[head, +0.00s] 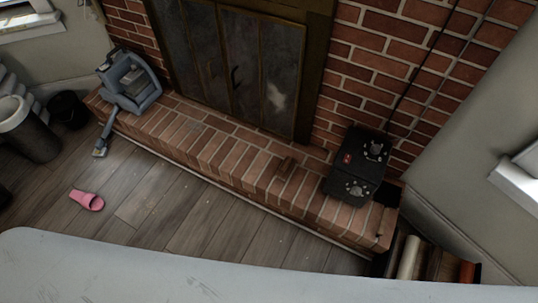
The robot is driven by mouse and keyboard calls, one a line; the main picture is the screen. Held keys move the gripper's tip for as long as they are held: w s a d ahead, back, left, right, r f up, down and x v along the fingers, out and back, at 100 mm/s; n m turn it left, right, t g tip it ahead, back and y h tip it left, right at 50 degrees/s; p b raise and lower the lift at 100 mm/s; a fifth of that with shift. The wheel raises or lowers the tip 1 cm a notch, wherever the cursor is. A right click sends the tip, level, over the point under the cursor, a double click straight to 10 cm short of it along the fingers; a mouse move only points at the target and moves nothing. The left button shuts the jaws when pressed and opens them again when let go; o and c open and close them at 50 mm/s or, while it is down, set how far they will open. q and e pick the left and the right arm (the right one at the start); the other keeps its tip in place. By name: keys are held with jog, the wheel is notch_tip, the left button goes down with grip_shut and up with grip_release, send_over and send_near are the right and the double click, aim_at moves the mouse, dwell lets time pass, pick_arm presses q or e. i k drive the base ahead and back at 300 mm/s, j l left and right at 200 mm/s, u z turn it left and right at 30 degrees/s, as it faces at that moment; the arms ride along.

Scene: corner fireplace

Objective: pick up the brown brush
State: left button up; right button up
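Neither my left nor my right gripper shows in the head view.
A black device with knobs (358,168) stands on the hearth's right part. A grey-blue machine (130,82) sits at its left end. A pink slipper (87,200) lies on the wooden floor. Dark bins (30,135) stand far left. Rolled items (408,258) stand lower right.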

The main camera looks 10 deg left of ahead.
aim_at(288, 163)
jog(key=i+j+z, duration=0.1)
jog(key=j, duration=0.2)
jog(key=i+j+z, duration=0.2)
jog(key=j, duration=0.4)
jog(key=i+j+z, duration=0.1)
jog(key=i+j, duration=0.15)
jog(key=j, duration=0.1)
